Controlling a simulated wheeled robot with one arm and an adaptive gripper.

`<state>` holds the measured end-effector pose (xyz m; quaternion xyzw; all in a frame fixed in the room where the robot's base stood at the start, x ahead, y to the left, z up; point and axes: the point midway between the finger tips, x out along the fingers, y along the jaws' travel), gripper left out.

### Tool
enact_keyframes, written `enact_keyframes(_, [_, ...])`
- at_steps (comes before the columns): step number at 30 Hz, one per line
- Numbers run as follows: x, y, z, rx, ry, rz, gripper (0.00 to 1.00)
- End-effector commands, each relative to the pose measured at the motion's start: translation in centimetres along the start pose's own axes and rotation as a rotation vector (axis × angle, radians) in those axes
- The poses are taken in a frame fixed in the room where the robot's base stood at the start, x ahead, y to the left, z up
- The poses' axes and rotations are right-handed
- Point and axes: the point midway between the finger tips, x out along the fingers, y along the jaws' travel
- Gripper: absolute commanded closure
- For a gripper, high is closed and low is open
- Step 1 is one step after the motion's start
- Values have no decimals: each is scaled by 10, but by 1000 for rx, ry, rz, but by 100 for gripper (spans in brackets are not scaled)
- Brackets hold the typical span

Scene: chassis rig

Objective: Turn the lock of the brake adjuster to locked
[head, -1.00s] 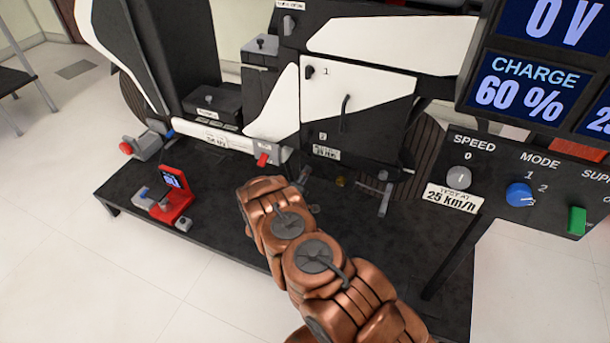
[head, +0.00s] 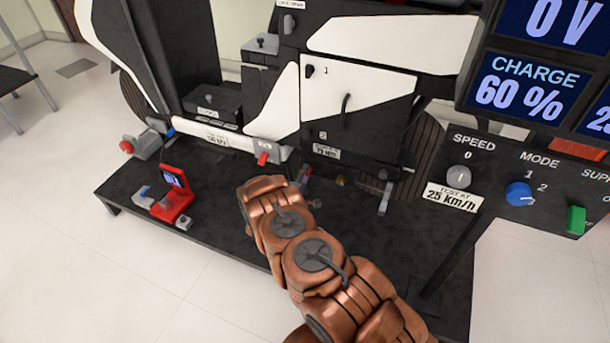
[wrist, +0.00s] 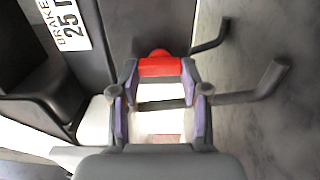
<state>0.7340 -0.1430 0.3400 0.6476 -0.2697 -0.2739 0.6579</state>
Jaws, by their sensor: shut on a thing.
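In the wrist view my gripper (wrist: 160,80) has its two purple-padded fingers closed on either side of a small red part (wrist: 160,67), which I take to be the brake adjuster's lock. The red part spans the gap between the fingertips. A rounded red end shows just beyond it. In the head view a small red spot (head: 306,171) shows just past the end of my arm, below the machine's body. My gripper is mostly hidden there behind my copper-coloured arm. Whether the lock sits at locked cannot be read.
A brake label (wrist: 66,22) is at the wrist view's upper left. Two dark bent rods (wrist: 250,85) stick out at right, close to the fingers. In the head view a red stand (head: 176,197) is left on the black platform (head: 225,240). The control panel (head: 500,185) is at right.

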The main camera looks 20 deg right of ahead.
Motion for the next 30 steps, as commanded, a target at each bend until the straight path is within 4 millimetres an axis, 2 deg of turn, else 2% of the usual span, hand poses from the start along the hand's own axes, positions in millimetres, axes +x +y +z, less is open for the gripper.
enact_keyframes(2, [0,-1,1,-2,-1,-2,89])
enact_keyframes(3, [0,-1,1,-2,-1,-2,50])
enact_keyframes(9, [0,0,0,-1,0,-1,29])
enact_keyframes(18, [0,0,0,0,0,0,29])
enact_keyframes(22, [-8,0,-1,1,2,-2,29])
enact_keyframes(26, [-24,1,-2,0,3,0,29])
enact_keyframes(30, [-53,0,-2,-3,5,-1,29])
